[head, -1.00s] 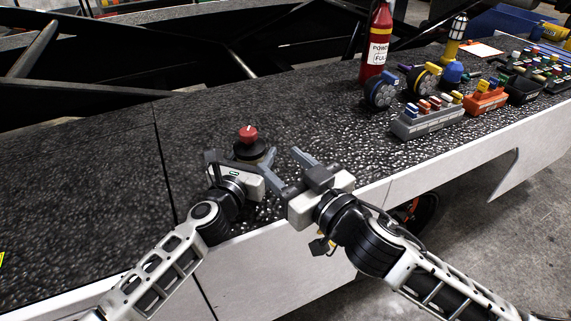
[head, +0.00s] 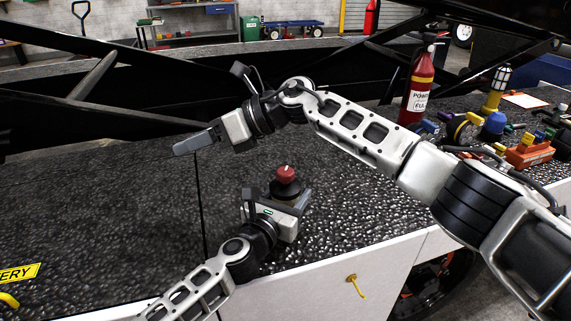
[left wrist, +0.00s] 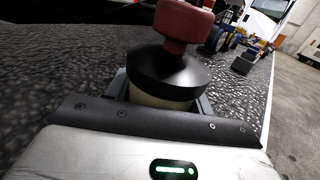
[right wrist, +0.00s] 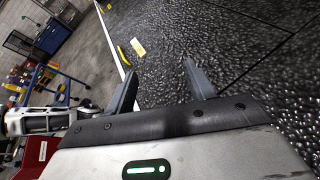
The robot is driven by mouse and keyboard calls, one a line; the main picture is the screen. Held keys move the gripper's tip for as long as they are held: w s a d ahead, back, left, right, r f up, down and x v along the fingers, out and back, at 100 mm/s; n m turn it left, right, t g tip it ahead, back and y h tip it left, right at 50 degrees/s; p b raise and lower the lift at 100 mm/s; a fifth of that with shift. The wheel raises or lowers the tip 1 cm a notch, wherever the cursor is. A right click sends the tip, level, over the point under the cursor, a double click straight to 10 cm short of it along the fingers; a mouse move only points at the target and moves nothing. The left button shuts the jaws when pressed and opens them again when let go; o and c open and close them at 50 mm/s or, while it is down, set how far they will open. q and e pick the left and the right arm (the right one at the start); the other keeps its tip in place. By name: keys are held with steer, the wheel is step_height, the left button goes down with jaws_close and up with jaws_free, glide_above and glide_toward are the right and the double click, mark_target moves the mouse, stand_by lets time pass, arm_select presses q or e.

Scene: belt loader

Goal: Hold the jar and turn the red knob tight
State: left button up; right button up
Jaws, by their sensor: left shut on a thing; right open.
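The red knob (head: 285,175) sits on top of the jar's black lid (head: 284,190), on the dark textured belt surface. In the left wrist view the red knob (left wrist: 184,22) stands above the black lid (left wrist: 165,72) and the cream jar body (left wrist: 163,95). My left gripper (head: 290,203) is shut around the jar body, which looks upright. My right gripper (head: 190,143) is raised, beyond and to the left of the jar, away from the knob. In the right wrist view its fingers (right wrist: 160,78) are apart with nothing between them.
A red fire extinguisher (head: 416,90) stands at the right, with a yellow lamp (head: 494,92), an orange tray (head: 528,154) and small parts near it. A dark frame beam (head: 95,120) runs behind the belt.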

steer(key=d+n+h, duration=0.4)
steer(key=n+h, duration=0.2)
step_height(320, 180, up, 5)
steer(key=n+h, duration=0.3)
steer(key=h, duration=0.5)
glide_above(285, 171)
step_height(285, 171, down, 12)
steer(key=shift+r, duration=0.2)
steer(key=c, duration=1)
